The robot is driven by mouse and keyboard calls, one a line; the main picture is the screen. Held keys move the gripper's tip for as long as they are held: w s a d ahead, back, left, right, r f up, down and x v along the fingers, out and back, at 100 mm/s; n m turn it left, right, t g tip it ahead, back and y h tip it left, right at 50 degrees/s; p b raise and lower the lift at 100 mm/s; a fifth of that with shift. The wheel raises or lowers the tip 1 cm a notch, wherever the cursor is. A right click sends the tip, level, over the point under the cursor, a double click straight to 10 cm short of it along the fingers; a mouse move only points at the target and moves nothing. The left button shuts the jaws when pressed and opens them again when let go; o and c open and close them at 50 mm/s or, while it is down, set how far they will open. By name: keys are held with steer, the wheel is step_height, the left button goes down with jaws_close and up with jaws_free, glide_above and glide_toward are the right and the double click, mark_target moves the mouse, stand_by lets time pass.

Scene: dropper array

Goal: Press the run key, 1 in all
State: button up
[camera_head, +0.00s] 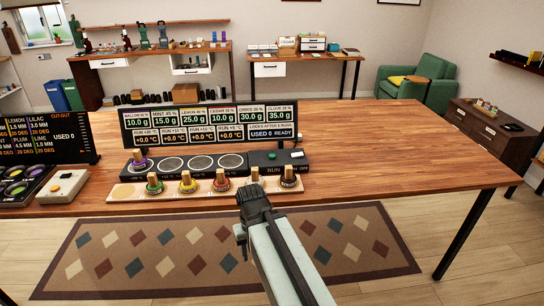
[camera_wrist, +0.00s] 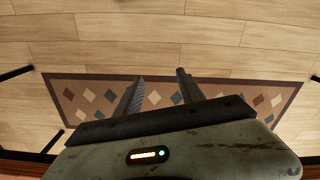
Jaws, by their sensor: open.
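The dropper array stands on the wooden table in the head view. At its right end is a dark box (camera_head: 270,160) with a small green spot on top and the word RUN on its front; a knob partly covers that area. I cannot tell the exact shape of the run key. The display board (camera_head: 210,122) behind reads USED 0 READY. My gripper (camera_head: 253,200) is at the table's front edge, in front of the box and apart from it. In the wrist view its two fingers (camera_wrist: 160,82) are spread and empty over the floor and rug.
Several dropper bottles with coloured collars (camera_head: 187,183) stand along the array's front, one at its back left (camera_head: 139,160). A pale box with a red button (camera_head: 62,186) and another display (camera_head: 40,138) are at left. The table's right side (camera_head: 400,150) is clear.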

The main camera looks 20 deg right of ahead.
jaws_close()
stand_by(1.5)
